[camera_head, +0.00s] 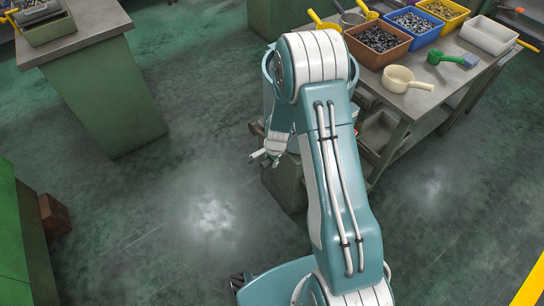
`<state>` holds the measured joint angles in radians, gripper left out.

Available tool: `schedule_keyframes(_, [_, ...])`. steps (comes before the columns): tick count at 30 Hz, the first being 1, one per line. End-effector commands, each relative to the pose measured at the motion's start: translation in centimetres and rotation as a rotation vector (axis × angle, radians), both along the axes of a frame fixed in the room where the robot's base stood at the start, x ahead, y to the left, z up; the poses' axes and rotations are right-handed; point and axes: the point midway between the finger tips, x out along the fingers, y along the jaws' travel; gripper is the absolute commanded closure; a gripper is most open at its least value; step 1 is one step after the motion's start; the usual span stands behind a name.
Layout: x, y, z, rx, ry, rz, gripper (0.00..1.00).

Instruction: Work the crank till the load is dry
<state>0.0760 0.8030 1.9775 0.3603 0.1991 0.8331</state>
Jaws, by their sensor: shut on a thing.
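A round light-blue drum (267,66) stands on a green base (285,182) and is mostly hidden behind my arm. My gripper (266,158) is at the drum's left side, low down, and is small in the picture. It is shut on what appears to be the crank handle, which the fingers and wrist mostly hide. A small brown part (256,129) shows just above the gripper; I cannot tell whether it belongs to the crank. The load inside the drum is not visible.
A grey workbench (425,98) at the right bears a brown bin (376,60), other bins of small parts, a cream scoop (407,80) and a green-handled brush (452,58). A green cabinet (105,97) stands at the left. The floor between is clear.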

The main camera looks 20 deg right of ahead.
Motion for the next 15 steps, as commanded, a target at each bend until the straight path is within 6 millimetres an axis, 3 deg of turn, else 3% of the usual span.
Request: schedule_keyframes(15, [-0.5,0.0,-1.7,0.004,0.019,0.000,1.00])
